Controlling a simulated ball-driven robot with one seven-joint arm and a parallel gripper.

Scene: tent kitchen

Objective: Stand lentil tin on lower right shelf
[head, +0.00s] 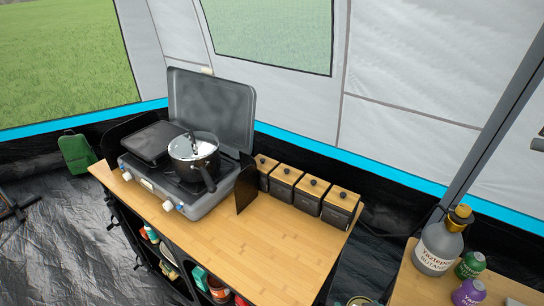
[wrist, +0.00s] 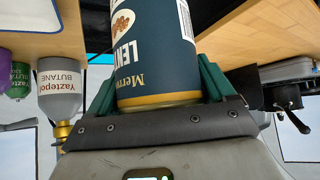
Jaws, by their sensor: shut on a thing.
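The lentil tin (wrist: 150,50), dark blue with a cream and gold label, is between the green-padded fingers of my gripper (wrist: 158,82) in the wrist view. The fingers are shut on its sides. Part of the tin runs out of the top of that view. In the head view a round tin top (head: 359,301) shows at the bottom edge, seemingly the same tin; my gripper is not visible there. The shelves (head: 185,272) are under the front of the bamboo counter (head: 285,245). Their lower right part is cut off by the frame.
A stove (head: 180,175) with a lidded pot (head: 194,155) and several wooden-lidded canisters (head: 311,192) stand on the counter. A second bamboo surface (head: 408,290) at right holds a butane bottle (head: 438,245), a green canister (head: 470,264) and a purple canister (head: 468,292). A dark gap separates both surfaces.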

